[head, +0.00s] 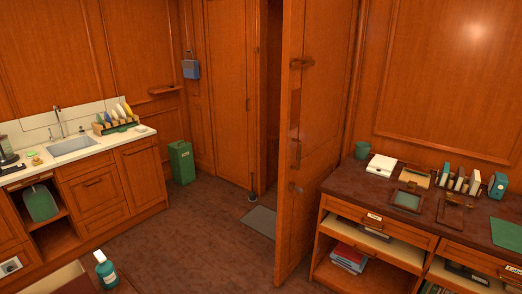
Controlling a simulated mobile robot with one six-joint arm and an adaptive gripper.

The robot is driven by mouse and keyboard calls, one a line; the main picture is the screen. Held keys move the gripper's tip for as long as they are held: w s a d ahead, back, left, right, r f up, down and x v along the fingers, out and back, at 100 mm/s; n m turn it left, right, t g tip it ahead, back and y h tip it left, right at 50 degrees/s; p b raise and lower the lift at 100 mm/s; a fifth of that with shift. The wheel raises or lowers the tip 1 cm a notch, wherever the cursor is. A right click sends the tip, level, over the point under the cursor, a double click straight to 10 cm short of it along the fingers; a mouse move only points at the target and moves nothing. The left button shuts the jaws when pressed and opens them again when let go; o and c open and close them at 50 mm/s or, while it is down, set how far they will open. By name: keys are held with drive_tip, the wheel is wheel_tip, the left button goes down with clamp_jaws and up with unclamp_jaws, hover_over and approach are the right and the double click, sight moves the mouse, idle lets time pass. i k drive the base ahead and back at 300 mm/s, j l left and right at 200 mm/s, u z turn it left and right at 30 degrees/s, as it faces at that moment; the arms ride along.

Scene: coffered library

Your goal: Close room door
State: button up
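The room door (313,140) is a panelled orange-brown wooden leaf in the middle of the head view. It stands open into the room, its edge toward me, with a dark gap to its left. Handle-like fittings (297,151) show on the door near its free edge. A wooden door frame or panel (232,95) stands left of the gap. My gripper does not show in this view.
A desk (335,187) with shelves and small items stands close right of the door. A grey mat (260,221) lies on the floor by the doorway. A green bin (181,162) stands by the sink counter (98,147) at left. The brown floor between is clear.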

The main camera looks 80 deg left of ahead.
sight(314, 104)
drive_tip(key=u, duration=2.1)
drive_tip(key=i+l, duration=0.15)
drive_tip(key=i, duration=1.45)
drive_tip(key=i+l, duration=0.15)
drive_tip(key=i, duration=1.45)
drive_tip(key=k+l+z, duration=0.05)
drive_tip(key=l, duration=0.05)
